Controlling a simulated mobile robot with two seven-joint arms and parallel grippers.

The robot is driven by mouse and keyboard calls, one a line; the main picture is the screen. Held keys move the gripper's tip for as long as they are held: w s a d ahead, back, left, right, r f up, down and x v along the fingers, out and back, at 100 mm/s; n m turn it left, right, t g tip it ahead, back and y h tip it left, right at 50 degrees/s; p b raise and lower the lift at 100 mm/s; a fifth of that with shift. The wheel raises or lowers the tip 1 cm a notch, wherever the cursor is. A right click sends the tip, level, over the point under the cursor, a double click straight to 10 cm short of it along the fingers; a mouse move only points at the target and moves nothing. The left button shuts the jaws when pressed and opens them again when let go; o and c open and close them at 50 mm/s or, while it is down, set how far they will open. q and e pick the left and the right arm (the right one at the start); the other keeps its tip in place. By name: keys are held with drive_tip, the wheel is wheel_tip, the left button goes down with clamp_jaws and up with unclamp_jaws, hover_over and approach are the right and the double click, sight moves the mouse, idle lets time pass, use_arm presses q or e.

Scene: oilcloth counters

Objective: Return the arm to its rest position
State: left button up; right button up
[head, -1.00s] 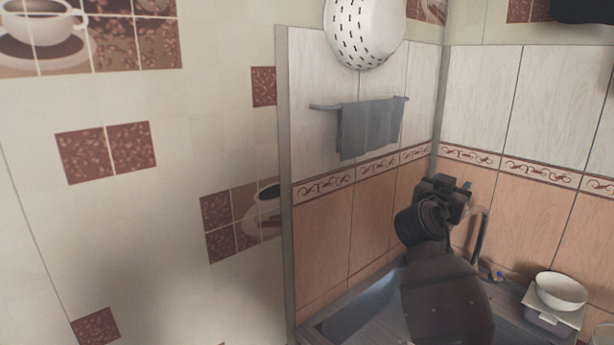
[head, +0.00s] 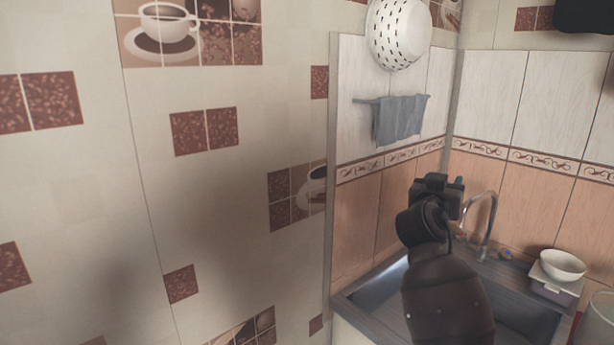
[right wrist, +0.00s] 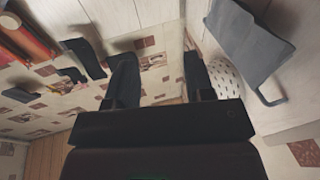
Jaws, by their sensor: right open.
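My right arm (head: 446,295) rises from the lower right of the head view, raised in front of the sink and the tiled wall. Its gripper (head: 440,190) is at the top of the arm, seen from behind, so its fingertips are hidden there. In the right wrist view the two dark fingers of the right gripper (right wrist: 160,80) stand apart with nothing between them. My left arm and gripper are not in view.
A sink (head: 385,292) with a curved faucet (head: 490,222) lies behind my right arm. A white bowl (head: 562,265) stands right of it. A grey towel (head: 400,119) hangs on a rail below a white colander (head: 398,35). A tiled wall (head: 90,200) fills the left.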

drive_tip(key=s+a+f+n+t+y+b, duration=0.1)
drive_tip(key=s+a+f+n+y, duration=0.2)
drive_tip(key=f, duration=0.5)
drive_tip(key=s+f+n+y+b, duration=0.2)
drive_tip(key=s+f+n+y, duration=0.15)
drive_tip(key=f, duration=0.45)
drive_tip(key=s+a+f+n+t+y+b, duration=0.1)
drive_tip(key=s+a+f+n+y, duration=0.15)
drive_tip(key=f+y, duration=0.4)
use_arm(q)
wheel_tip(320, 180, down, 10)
drive_tip(key=b, duration=0.5)
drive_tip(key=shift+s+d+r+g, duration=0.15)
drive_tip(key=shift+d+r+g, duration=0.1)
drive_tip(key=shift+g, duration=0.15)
use_arm(e)
drive_tip(key=s+d+f+g+h, duration=0.1)
drive_tip(key=s+d+f+g, duration=0.1)
drive_tip(key=s+f, duration=1.2)
drive_tip(key=s+d+f+m+g, duration=0.1)
drive_tip(key=s+f+g, duration=0.4)
drive_tip(key=s+f, duration=0.9)
wheel_tip(320, 180, down, 4)
drive_tip(key=shift+s+d+r+h, duration=0.25)
drive_tip(key=shift+s+d+h, duration=0.15)
drive_tip(key=shift+d, duration=0.35)
